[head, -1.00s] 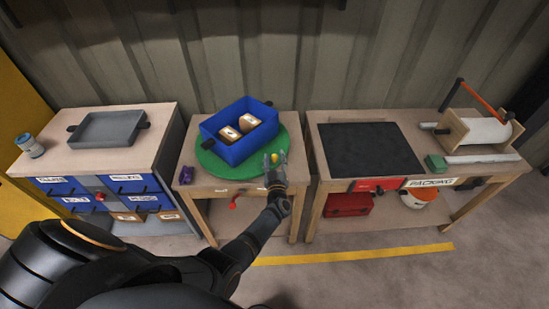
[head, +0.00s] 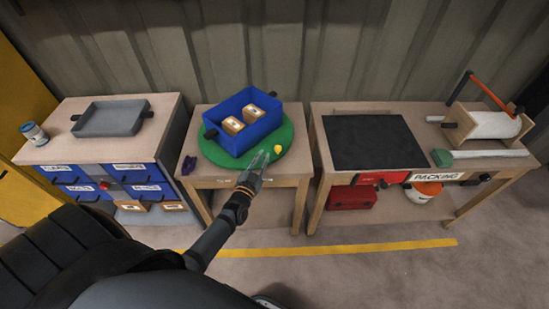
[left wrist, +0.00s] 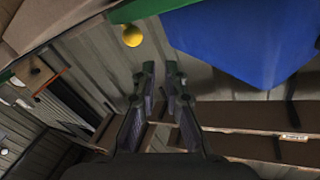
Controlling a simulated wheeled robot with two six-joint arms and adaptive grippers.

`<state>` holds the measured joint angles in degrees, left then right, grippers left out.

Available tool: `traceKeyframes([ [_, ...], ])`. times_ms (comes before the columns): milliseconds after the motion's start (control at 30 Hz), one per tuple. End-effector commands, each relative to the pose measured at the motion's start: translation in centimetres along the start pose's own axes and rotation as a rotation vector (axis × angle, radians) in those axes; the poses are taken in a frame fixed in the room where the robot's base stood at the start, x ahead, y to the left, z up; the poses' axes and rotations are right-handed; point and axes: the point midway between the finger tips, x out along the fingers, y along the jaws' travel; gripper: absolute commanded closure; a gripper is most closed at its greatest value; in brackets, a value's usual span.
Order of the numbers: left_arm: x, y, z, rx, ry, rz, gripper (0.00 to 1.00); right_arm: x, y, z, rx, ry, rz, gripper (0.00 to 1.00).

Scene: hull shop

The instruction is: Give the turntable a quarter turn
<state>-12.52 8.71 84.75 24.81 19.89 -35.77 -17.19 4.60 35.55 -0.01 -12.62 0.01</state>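The green turntable (head: 295,150) lies on the middle wooden table. A blue bin (head: 237,142) with two dark handles sits on it, holding two small cartons (head: 232,125). A yellow knob (head: 278,149) stands near the turntable's right front edge. My left gripper (head: 261,160) is at the front edge, left of the knob and apart from it. In the left wrist view its fingers (left wrist: 160,76) are parted with nothing between them; the yellow knob (left wrist: 132,36) is beyond them to the upper left, and the blue bin (left wrist: 240,40) is upper right. My right gripper is not in view.
A purple object (head: 189,165) lies at the middle table's left edge. Left stands a drawer cabinet (head: 165,135) with a grey tray (head: 110,119) and jar (head: 33,133). Right is a packing bench (head: 320,150) with a black mat (head: 372,142). Gaps separate the tables.

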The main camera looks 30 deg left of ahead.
Motion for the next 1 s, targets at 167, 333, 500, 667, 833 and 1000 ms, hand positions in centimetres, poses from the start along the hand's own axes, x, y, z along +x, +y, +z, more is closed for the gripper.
traceKeyframes([
  [167,-5.0,-1.7,-0.9,0.790,-0.020,0.353,1.00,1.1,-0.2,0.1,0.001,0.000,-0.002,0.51],
  [333,-7.6,-2.1,-2.2,1.181,-0.015,0.473,1.00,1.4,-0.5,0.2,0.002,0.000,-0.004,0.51],
  [500,-7.8,-2.2,-2.5,1.238,-0.013,0.482,1.00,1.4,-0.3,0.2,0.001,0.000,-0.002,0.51],
  [667,-6.7,-1.6,-1.7,1.233,-0.013,0.475,1.00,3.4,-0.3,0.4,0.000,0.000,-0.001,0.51],
  [833,-3.9,-0.5,-0.6,1.227,-0.012,0.471,1.00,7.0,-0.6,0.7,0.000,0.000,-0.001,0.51],
  [1000,-0.5,0.8,-0.1,1.220,-0.010,0.475,1.00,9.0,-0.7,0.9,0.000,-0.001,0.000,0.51],
])
